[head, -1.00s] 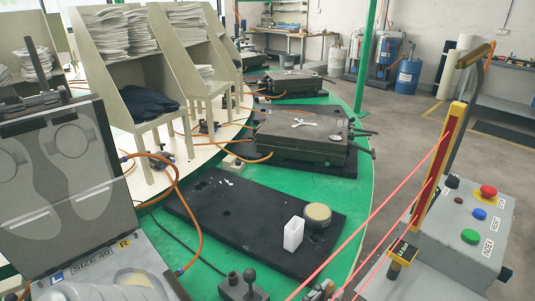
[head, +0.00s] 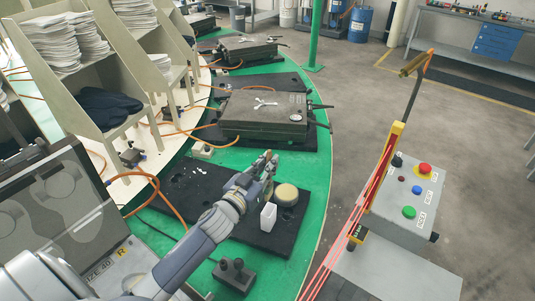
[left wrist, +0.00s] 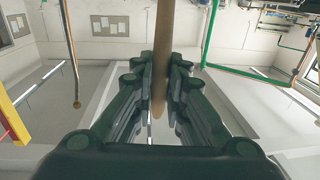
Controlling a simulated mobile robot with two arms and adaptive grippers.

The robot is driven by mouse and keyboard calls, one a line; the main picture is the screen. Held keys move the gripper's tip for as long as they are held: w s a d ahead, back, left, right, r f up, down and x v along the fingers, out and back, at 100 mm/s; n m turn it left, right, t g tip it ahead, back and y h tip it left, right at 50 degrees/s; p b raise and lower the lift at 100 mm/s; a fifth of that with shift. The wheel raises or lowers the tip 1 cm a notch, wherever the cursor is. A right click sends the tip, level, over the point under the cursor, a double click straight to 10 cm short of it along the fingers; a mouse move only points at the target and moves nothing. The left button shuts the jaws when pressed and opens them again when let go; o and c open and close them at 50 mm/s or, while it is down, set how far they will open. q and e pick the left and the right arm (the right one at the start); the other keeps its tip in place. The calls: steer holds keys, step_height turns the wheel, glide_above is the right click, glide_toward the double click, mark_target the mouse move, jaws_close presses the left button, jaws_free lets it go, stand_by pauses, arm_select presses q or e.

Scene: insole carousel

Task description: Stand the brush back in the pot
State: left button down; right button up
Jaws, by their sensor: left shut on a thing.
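In the left wrist view, the handle stands between the dark green fingers of the gripper (left wrist: 160,95). The bristle end cannot be made out. My right gripper is not in view.
The black mat (head: 240,228) lies on the green carousel top (head: 315,190). A dark closed mould (head: 262,115) sits behind it. A dark knobbed block (head: 233,275) is in front. The button box (head: 405,200) and red cords (head: 345,230) are at the right.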

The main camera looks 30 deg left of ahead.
arm_select(q)
steer(key=shift+r, duration=0.1)
steer(key=shift+f, duration=0.35)
steer(key=shift+f+b, duration=1.3)
steer(key=shift+f, duration=0.2)
steer(key=b, duration=0.3)
glide_above(266, 199)
steer(key=w, duration=0.1)
steer(key=shift+w+f, duration=0.1)
steer(key=shift+f, duration=1.95)
steer(key=shift+f+b, duration=1.15)
steer(key=shift+f, duration=0.3)
steer(key=shift+f+b, duration=1.15)
steer(key=shift+f, duration=0.4)
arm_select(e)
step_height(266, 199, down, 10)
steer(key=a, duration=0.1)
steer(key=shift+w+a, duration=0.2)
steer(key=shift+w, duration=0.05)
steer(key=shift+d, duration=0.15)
